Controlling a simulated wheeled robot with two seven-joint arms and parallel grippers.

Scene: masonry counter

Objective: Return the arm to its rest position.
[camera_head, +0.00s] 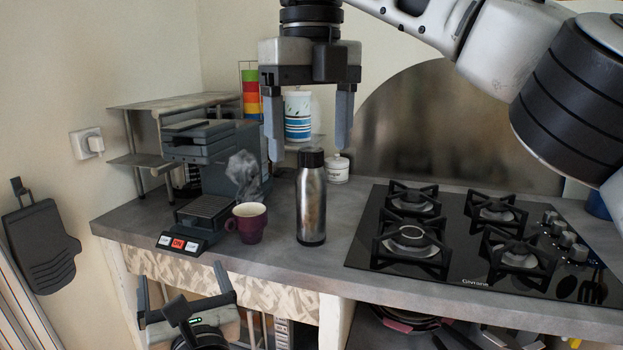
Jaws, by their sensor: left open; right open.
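My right gripper (309,152) hangs at the upper middle, its arm coming in from the upper right. It is open, fingers pointing down, with nothing held. A steel bottle (311,205) with a black lid stands upright on the counter (353,200). The lid shows between and just below the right fingertips; I cannot tell the depth gap. My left gripper (181,284) is at the lower left, in front of the counter's front edge. It is open and empty, fingers pointing up.
A purple mug (250,224) stands beside the coffee machine (215,165), with steam above it. A gas hob (460,240) fills the right side. A white jar (337,169) and a patterned cup (298,118) are behind the bottle. A metal shelf (150,158) stands at left.

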